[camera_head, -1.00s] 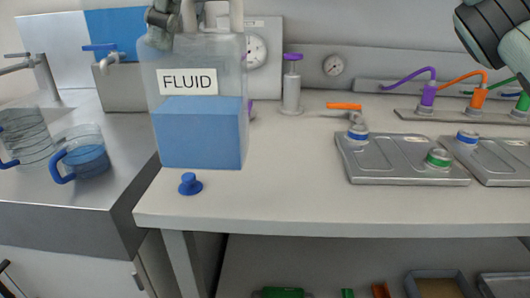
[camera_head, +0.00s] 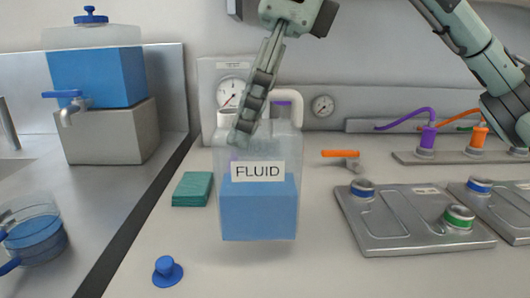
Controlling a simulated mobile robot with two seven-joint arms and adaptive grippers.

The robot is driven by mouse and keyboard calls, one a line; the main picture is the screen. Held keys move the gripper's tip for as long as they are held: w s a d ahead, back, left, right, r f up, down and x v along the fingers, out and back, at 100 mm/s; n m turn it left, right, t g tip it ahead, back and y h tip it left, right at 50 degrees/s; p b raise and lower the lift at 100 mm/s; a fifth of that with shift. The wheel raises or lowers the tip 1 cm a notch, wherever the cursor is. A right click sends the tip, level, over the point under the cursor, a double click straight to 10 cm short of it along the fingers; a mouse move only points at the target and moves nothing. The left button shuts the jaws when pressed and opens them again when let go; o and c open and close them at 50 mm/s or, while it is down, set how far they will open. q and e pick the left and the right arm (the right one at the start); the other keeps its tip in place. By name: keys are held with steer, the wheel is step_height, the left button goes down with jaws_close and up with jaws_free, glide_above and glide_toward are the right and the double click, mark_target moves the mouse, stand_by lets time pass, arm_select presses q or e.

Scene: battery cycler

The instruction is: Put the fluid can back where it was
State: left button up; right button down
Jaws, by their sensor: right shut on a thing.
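The fluid can (camera_head: 258,205) is a clear jug with blue liquid and a FLUID label, upright above the middle of the white counter (camera_head: 325,270). A shadow lies below it; I cannot tell whether its base touches the counter. My right gripper (camera_head: 246,130) comes down from above and is shut on the can at its top, near the pale handle. The fingers hide part of the can's top. A blue cap (camera_head: 167,271) sits on the counter at the can's front left. My left gripper is not in view.
A teal block (camera_head: 192,189) lies just left of the can. A metal tray (camera_head: 405,235) with fittings is to the right, with an orange-handled valve (camera_head: 342,155) behind. A tap tank (camera_head: 97,75) and a blue-handled jug (camera_head: 35,240) are at left. The counter's front middle is clear.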

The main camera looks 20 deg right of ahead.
mark_target(265, 155)
steer(key=shift+s+d+f, duration=0.1)
steer(key=shift+d+f, duration=0.25)
steer(key=shift+d, duration=0.2)
steer(key=shift+d+f, duration=0.3)
steer(key=shift+d, duration=0.25)
step_height(265, 155, down, 4)
steer(key=shift+r, duration=0.1)
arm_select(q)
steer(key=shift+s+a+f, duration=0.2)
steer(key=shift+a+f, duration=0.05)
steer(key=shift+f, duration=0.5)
arm_select(e)
steer(key=c, duration=0.9)
jaws_free()
steer(key=shift+f, duration=0.2)
steer(key=o, duration=0.4)
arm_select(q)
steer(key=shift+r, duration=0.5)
